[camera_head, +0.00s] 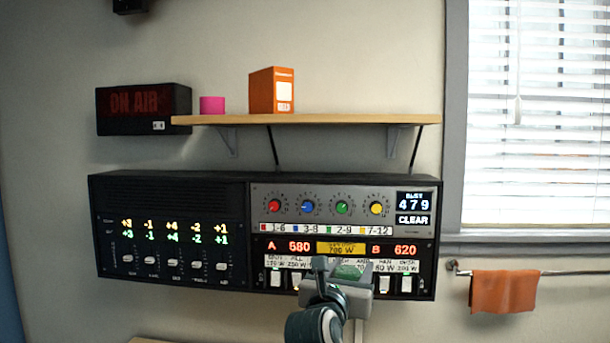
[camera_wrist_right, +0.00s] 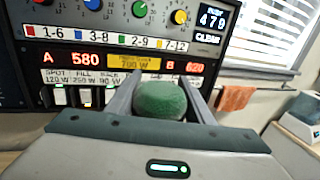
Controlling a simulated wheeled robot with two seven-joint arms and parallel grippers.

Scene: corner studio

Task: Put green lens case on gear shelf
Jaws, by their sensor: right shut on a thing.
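My right gripper (camera_head: 345,270) is raised in front of the wall console and is shut on the green lens case (camera_head: 348,271). In the right wrist view the green lens case (camera_wrist_right: 161,100) sits between the two fingers, rounded and fuzzy-looking, with its lower part hidden by the gripper body. The gear shelf (camera_head: 330,119) is a wooden wall shelf above the console, higher than my right gripper. The shelf's right half looks clear. My left gripper is not in view.
The black console (camera_head: 170,184) with faders, coloured knobs and switches spans the wall below the shelf. A dark ON AIR sign (camera_head: 135,110) is at the shelf's left end. Diagonal brackets (camera_head: 391,143) support the shelf. An orange towel (camera_head: 502,291) hangs from a rail under the window at right.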

